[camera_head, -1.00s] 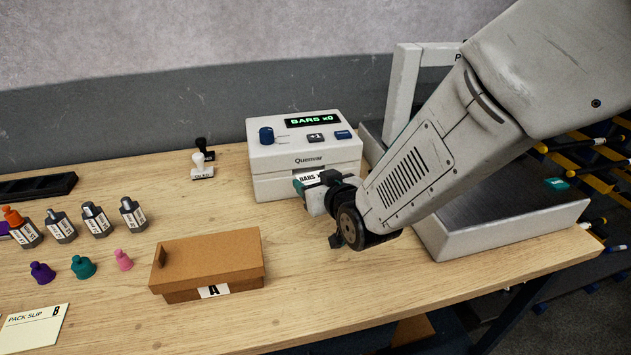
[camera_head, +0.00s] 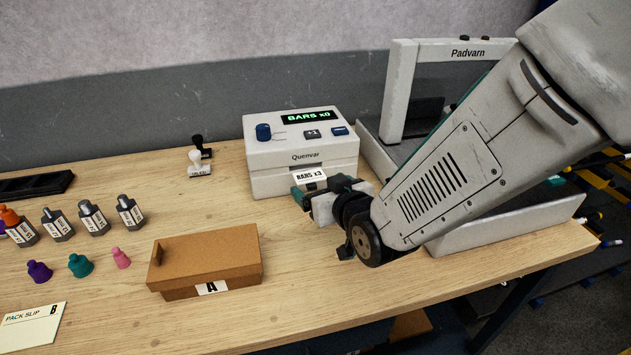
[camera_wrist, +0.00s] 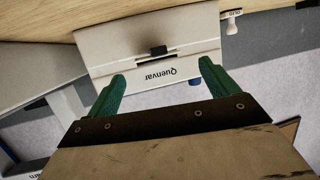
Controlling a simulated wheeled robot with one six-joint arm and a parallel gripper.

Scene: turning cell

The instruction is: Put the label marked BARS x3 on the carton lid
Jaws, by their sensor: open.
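The white label marked BARS x3 (camera_head: 311,175) sticks out of the front slot of the Quenvar label printer (camera_head: 268,155). The brown carton (camera_head: 205,252) stands closed on the bench to the left, with an A tag on its front; its lid carries no label. My gripper (camera_head: 300,194) is open and empty just in front of the printer, close to the label but apart from it. In the wrist view its green fingers (camera_wrist: 162,75) point at the printer's face (camera_wrist: 120,55), seen upside down; the label is hard to make out there.
The printer's display (camera_head: 309,116) reads BARS x0. A white Padvarn frame (camera_head: 400,90) and its tray stand right of the printer. Two stamps (camera_head: 200,165), several bottles (camera_head: 92,218) and coloured caps (camera_head: 80,266) lie left. Bare wood separates carton and printer.

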